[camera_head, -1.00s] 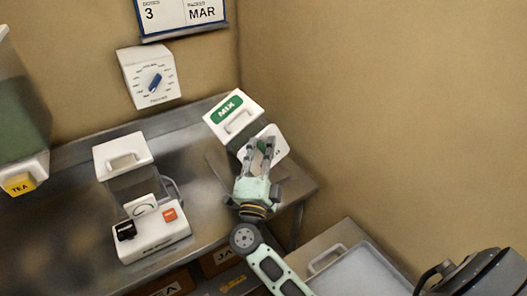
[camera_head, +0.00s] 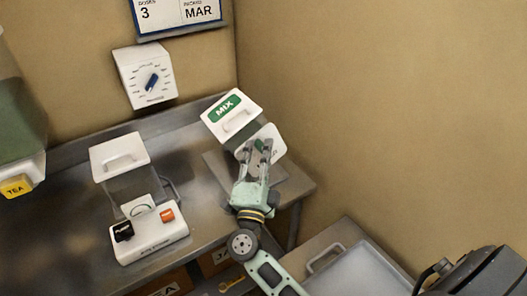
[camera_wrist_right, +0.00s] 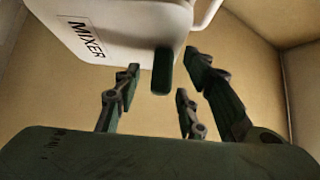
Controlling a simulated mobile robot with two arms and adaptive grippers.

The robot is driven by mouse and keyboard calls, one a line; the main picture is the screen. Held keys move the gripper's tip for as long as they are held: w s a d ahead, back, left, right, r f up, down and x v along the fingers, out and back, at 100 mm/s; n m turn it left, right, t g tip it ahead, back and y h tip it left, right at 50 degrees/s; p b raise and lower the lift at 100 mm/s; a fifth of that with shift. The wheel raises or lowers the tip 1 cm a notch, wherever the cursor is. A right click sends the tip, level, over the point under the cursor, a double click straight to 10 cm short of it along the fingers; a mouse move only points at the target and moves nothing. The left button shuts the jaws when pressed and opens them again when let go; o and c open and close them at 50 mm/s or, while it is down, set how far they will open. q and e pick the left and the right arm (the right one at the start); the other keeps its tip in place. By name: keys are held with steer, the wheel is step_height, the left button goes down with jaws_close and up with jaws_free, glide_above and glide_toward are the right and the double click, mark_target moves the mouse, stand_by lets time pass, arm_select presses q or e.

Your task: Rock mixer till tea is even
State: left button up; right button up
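The mixer is a white unit with a green MIX label on its lid (camera_head: 232,115), at the back right of the steel counter. Its lower white body (camera_head: 270,139) is partly hidden behind my right gripper (camera_head: 258,150). In the right wrist view the body reads MIXER (camera_wrist_right: 85,38), and a dark green paddle (camera_wrist_right: 162,72) hangs below its edge. My right gripper's fingers (camera_wrist_right: 162,98) are spread on either side of the paddle, with visible gaps. The tea inside the mixer cannot be made out. My left gripper is out of view.
A tank of green liquid with a yellow TEA tap (camera_head: 17,187) is at the left. A white-lidded clear container (camera_head: 120,155) stands behind a white box with black and orange controls (camera_head: 150,238). A dial (camera_head: 150,80) hangs on the wall. A tray (camera_head: 365,270) lies lower right.

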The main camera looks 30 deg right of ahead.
steer(key=v, duration=1)
steer(key=shift+s, duration=0.35)
steer(key=shift+w+a+f, duration=0.15)
steer(key=shift+a, duration=0.05)
steer(key=shift+c, duration=0.2)
